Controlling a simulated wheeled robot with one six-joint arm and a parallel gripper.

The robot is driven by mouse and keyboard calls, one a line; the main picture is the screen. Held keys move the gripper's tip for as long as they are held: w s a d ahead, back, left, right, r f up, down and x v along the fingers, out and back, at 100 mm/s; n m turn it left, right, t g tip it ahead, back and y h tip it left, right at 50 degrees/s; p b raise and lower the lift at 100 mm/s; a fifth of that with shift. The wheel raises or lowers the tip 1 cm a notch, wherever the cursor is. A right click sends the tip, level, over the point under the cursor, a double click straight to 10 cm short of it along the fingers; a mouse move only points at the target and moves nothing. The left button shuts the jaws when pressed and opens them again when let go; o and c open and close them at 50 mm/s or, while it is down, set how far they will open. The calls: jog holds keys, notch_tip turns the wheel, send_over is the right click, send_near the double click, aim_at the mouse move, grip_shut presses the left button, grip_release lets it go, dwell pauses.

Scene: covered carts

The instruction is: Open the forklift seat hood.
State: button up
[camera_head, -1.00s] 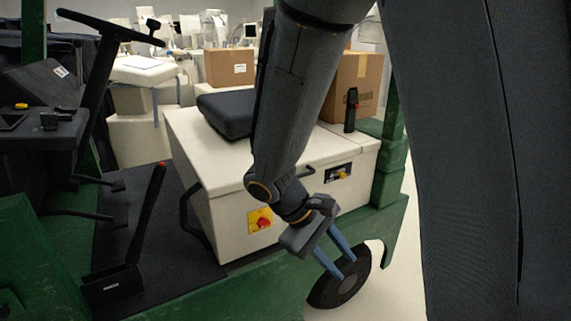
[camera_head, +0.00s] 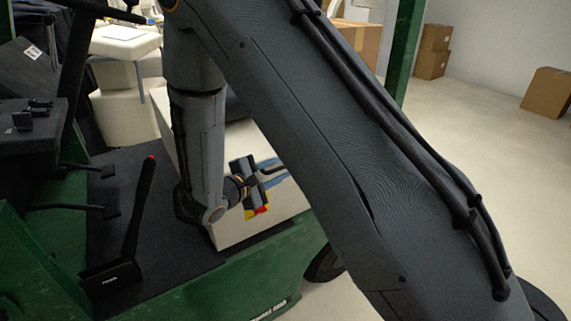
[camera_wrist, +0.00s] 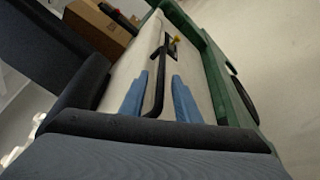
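The forklift's white seat hood (camera_head: 285,199) is mostly hidden behind my arm in the head view. What shows of it looks closed. A dark piece of the seat (camera_head: 236,106) shows above it. My gripper (camera_head: 281,172) is in front of the hood's side, near the red and yellow switch (camera_head: 258,212). Its two blue fingers are apart. In the wrist view, a bent black bar (camera_wrist: 158,82), which looks like the hood's handle, appears between the fingers against the white hood (camera_wrist: 141,62). I cannot tell whether the fingers touch it.
A black lever with a red tip (camera_head: 142,205) stands on the dark floor plate left of the hood. The green body (camera_head: 225,285) runs below. Cardboard boxes (camera_head: 548,92) stand at the right. A yellow key (camera_wrist: 176,40) shows beyond the bar.

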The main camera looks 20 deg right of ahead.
jog(key=shift+p+x, duration=0.3)
jog(key=shift+x, duration=1.25)
jog(key=shift+s, duration=0.1)
jog(key=shift+c, duration=0.4)
grip_shut()
